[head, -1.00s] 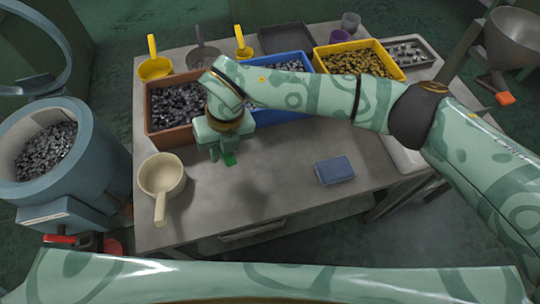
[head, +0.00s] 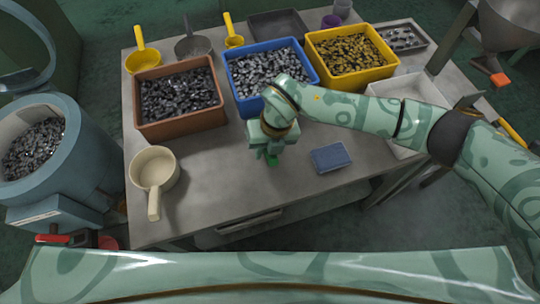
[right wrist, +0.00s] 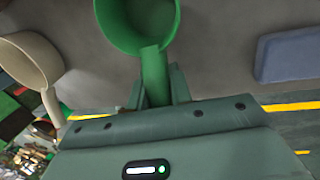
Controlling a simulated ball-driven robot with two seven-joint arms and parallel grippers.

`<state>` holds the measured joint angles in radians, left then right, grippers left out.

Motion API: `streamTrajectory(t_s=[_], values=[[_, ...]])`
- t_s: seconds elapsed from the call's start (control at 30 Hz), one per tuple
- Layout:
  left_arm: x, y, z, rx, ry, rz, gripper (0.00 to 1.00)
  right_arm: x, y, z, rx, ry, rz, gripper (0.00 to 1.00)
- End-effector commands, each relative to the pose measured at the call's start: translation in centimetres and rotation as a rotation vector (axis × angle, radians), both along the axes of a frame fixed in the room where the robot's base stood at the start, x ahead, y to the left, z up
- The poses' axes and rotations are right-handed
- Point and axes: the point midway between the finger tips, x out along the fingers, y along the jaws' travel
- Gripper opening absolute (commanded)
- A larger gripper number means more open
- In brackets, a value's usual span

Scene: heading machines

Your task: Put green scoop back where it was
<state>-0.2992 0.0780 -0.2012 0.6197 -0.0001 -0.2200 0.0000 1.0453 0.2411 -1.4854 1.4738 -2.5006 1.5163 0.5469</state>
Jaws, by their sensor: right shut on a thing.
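The green scoop (right wrist: 150,22) shows in the right wrist view with its handle between my fingers and its bowl pointing away. My right gripper (right wrist: 158,85) is shut on that handle. In the head view my right gripper (head: 271,150) hangs over the middle of the table, in front of the blue bin. Only a bit of the green scoop (head: 271,160) shows below it there; the rest is hidden by the gripper. I cannot tell whether the scoop touches the table. My left gripper is not in view.
A cream scoop (head: 155,170) lies at left, and a blue sponge-like block (head: 331,157) lies right of my gripper. Behind stand a brown bin (head: 180,127), a blue bin (head: 264,105) and a yellow bin (head: 350,84), filled with small parts. Yellow scoops (head: 142,60) lie at the back. The front middle is clear.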

Motion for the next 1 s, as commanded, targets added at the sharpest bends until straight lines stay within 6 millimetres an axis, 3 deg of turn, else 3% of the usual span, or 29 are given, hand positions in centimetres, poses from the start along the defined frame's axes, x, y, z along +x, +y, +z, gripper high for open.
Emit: streamTrajectory(t_s=[0.1,0.23,0.6,0.63,0.7,1.0], values=[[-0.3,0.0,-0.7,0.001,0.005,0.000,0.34,0.1,-1.1,-2.2,-0.001,0.004,-0.001,0.00],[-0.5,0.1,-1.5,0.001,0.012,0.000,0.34,0.1,-1.0,-4.4,-0.001,0.004,-0.001,0.00],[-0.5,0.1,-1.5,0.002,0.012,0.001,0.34,0.2,-1.0,-4.6,-0.001,0.001,-0.001,0.00],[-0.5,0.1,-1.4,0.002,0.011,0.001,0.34,0.2,-1.0,-4.6,-0.001,0.001,-0.001,0.29],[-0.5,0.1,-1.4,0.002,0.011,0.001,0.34,0.2,-1.0,-4.5,-0.001,0.001,-0.001,0.43],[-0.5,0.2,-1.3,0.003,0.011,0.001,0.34,0.2,-1.0,-4.2,-0.001,0.000,0.000,0.43]])
